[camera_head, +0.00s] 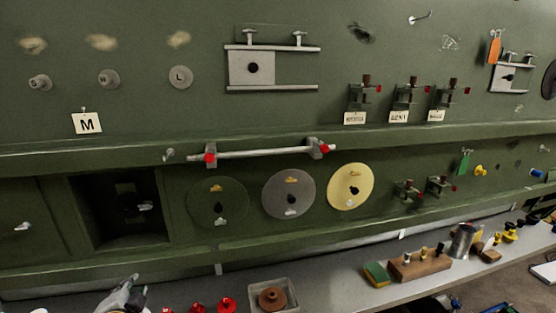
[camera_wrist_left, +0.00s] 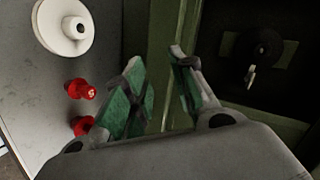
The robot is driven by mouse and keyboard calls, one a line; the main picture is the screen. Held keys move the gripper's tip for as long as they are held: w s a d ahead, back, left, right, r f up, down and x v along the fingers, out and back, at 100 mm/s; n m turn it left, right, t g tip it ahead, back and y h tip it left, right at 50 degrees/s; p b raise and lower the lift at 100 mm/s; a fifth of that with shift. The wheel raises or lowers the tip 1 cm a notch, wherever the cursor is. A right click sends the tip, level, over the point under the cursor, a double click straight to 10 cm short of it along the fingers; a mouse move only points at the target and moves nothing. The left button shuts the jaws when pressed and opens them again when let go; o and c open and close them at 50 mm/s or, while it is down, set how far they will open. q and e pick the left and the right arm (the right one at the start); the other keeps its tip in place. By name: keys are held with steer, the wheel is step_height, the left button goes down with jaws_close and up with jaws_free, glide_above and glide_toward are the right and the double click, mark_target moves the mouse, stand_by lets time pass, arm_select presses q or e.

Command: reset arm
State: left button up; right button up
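My left gripper (camera_head: 125,292) shows at the bottom left of the head view, low in front of the green panel and above the bench edge. In the left wrist view its two green-padded fingers (camera_wrist_left: 160,85) stand apart with nothing between them. Red knobs (camera_wrist_left: 82,89) and a white round flanged piece (camera_wrist_left: 65,27) lie to the left of the fingers there. A dark square recess (camera_wrist_left: 262,60) with a small latch is to the right. My right gripper is not clearly visible in the head view.
The bench (camera_head: 340,290) runs along the panel's foot with red knobs (camera_head: 227,304), a tray (camera_head: 290,290) holding a brown disc, a sponge (camera_head: 377,274) and a wooden block (camera_head: 420,264). A bar (camera_head: 265,154) with red-ended clamps projects from the panel. Three discs hang below it.

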arm_select(q)
steer(key=s+d+f+n+g+h, duration=0.65)
steer(key=s+d+f+g, duration=0.25)
steer(key=s+d+f, duration=0.8)
step_height(320, 180, down, 35)
steer(key=s+a+g+b, duration=0.1)
steer(key=s+a, duration=0.1)
steer(key=s+a+f, duration=0.1)
steer(key=s+f, duration=0.9)
steer(key=s, duration=0.1)
steer(key=s+a+f+g+b, duration=0.1)
steer(key=s+a+f, duration=0.1)
steer(key=s+f, duration=0.8)
steer(key=shift+s+a+f+y, duration=0.3)
steer(key=shift+s+y, duration=0.15)
steer(key=shift+s, duration=0.35)
